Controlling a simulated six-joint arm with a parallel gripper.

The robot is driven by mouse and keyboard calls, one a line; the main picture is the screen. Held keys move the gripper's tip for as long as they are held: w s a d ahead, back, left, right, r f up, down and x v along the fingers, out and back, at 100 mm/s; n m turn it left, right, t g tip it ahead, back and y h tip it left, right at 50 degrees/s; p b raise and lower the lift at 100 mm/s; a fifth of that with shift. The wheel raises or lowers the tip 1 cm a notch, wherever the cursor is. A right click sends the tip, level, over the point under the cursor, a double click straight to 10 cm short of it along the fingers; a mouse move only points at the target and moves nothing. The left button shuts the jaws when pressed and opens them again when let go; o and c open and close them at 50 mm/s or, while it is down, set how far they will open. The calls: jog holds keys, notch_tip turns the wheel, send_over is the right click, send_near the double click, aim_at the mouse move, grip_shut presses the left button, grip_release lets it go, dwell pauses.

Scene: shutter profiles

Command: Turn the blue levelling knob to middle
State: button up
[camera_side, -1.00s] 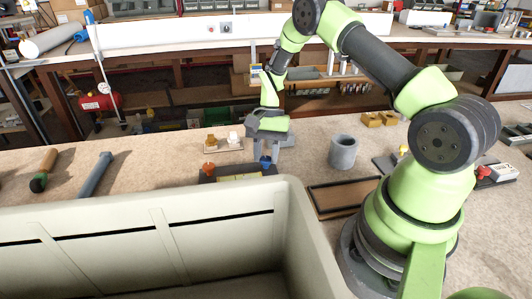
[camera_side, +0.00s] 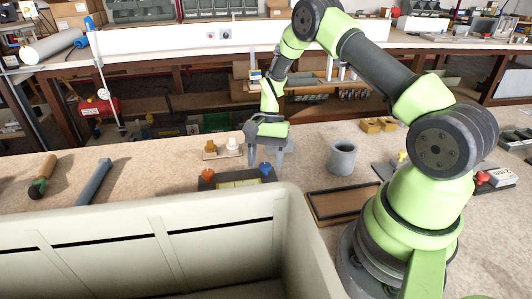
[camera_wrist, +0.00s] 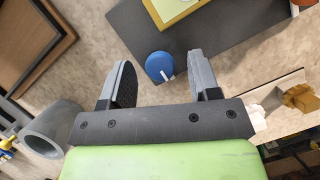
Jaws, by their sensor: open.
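The blue levelling knob (camera_side: 265,168) sits on the right end of a dark base plate (camera_side: 208,185), partly hidden by the bin in front. In the wrist view the round blue knob (camera_wrist: 160,66) shows a white pointer mark toward the lower right. My gripper (camera_side: 266,160) is open behind the knob. In the wrist view my gripper's two fingers (camera_wrist: 160,75) are spread wide, one on each side of the knob, apart from it. An orange knob (camera_side: 207,174) stands at the plate's left end, with a yellow panel (camera_side: 238,183) between the two knobs.
A large pale bin (camera_side: 150,240) fills the foreground. A grey cup (camera_side: 342,158) and a brown tray (camera_side: 340,204) lie to the right. A small board with brass and white fittings (camera_side: 222,150) is behind the plate. A grey-blue bar (camera_side: 94,182) and a wooden-handled tool (camera_side: 42,175) lie left.

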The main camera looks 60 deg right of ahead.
jog(key=v, duration=1)
notch_tip(320, 180, up, 9)
jog(key=n+t+h, duration=0.1)
jog(key=n+t, duration=0.1)
send_over(262, 164)
jog(key=s+a+r+n+t+h, duration=0.1)
jog(key=s+a+r+n+t, duration=0.15)
jog(key=s+a+r, duration=0.35)
jog(key=s+a+r+n+t, duration=0.1)
jog(key=s+a+n+t, duration=0.1)
jog(key=s, duration=0.4)
jog(key=s+a+r+n+t, duration=0.2)
jog(key=s+a+n, duration=0.1)
jog(key=s, duration=0.3)
jog(key=shift+r, duration=0.3)
